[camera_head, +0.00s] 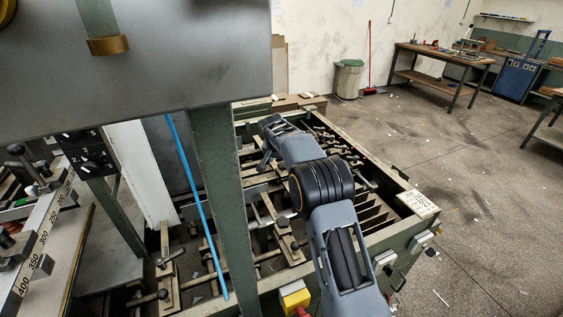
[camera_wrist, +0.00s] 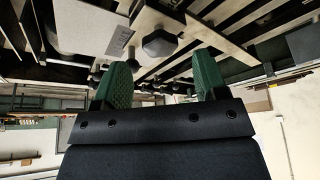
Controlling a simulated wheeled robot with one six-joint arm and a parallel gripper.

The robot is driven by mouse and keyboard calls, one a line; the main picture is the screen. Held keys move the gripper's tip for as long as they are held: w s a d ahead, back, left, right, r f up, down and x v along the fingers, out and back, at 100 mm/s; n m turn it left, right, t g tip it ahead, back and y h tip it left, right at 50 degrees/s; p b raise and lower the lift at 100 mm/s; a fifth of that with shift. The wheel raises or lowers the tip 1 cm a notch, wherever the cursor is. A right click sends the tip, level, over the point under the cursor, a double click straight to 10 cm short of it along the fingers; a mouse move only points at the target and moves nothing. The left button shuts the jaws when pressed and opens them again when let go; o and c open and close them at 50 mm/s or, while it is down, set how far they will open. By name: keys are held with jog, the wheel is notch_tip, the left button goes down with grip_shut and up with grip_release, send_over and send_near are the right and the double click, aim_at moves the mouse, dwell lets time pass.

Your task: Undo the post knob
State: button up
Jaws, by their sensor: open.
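My gripper (camera_wrist: 162,62) is open in the wrist view, its two green fingers apart with nothing held between them. A dark faceted knob (camera_wrist: 160,42) shows just beyond the fingertips, roughly between them and apart from both. It sits by a pale metal plate (camera_wrist: 115,42). I cannot tell for sure that this is the post knob. In the head view my arm reaches over the green-framed feeder bed, and its far end is too hidden to show the fingers. Several dark knobs and T-handles, such as one at the lower left (camera_head: 160,294), stand on the machine.
A green upright (camera_head: 222,200) and a large grey panel (camera_head: 170,55) stand close left of my arm. A blue rod (camera_head: 197,205) slants beside the upright. Several slats and bars fill the feeder frame (camera_head: 370,170). Open floor (camera_head: 480,190) lies to the right.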

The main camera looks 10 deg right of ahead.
aim_at(282, 165)
jog(key=shift+p+x, duration=0.3)
jog(key=shift+x, duration=1.35)
jog(key=c, duration=0.9)
